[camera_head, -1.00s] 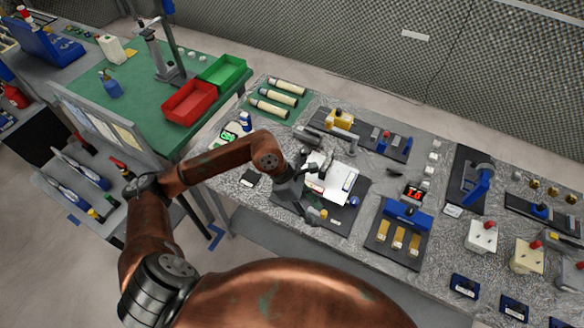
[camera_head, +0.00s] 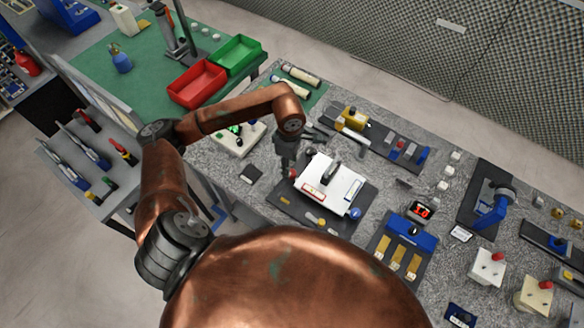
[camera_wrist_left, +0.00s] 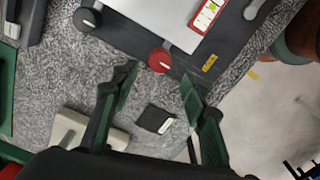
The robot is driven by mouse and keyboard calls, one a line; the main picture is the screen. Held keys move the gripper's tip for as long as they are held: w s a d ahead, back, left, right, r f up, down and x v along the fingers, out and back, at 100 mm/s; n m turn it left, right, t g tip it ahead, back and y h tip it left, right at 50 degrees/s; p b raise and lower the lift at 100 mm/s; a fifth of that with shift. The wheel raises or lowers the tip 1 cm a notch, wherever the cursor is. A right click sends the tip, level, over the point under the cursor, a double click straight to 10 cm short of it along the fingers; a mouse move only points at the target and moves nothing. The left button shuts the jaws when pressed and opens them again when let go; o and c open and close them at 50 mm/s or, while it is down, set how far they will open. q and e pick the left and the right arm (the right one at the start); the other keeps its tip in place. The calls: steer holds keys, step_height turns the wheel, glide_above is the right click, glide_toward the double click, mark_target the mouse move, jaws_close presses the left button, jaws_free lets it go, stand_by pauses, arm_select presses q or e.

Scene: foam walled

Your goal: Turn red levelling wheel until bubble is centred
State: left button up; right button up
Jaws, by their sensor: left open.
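The white levelling plate (camera_head: 327,172) sits on a dark base, with a red-framed bubble vial (camera_head: 313,191) on its near edge. The vial also shows in the left wrist view (camera_wrist_left: 206,15); the bubble's position is too small to tell. The red levelling wheel (camera_wrist_left: 160,61) is at the plate's corner, beyond and between my fingertips. In the head view the red wheel (camera_head: 293,174) is partly hidden by my gripper. My left gripper (camera_wrist_left: 158,80) is open and empty, its fingers apart from the wheel. It also shows in the head view (camera_head: 287,164). My right gripper is not in view.
A black wheel (camera_wrist_left: 87,19) and a blue wheel (camera_head: 355,213) are at other plate corners. A small black block (camera_head: 250,173) lies left of the base. A blue fixture (camera_head: 408,228) stands to the right. Red (camera_head: 197,84) and green (camera_head: 238,55) bins stand at the back.

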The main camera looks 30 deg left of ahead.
mark_target(292, 174)
arm_select(q)
steer(key=f, duration=0.4)
steer(key=shift+w+d, duration=0.15)
steer(key=shift+d, duration=0.05)
steer(key=shift+f, duration=0.65)
steer(key=c, duration=0.8)
jaws_close()
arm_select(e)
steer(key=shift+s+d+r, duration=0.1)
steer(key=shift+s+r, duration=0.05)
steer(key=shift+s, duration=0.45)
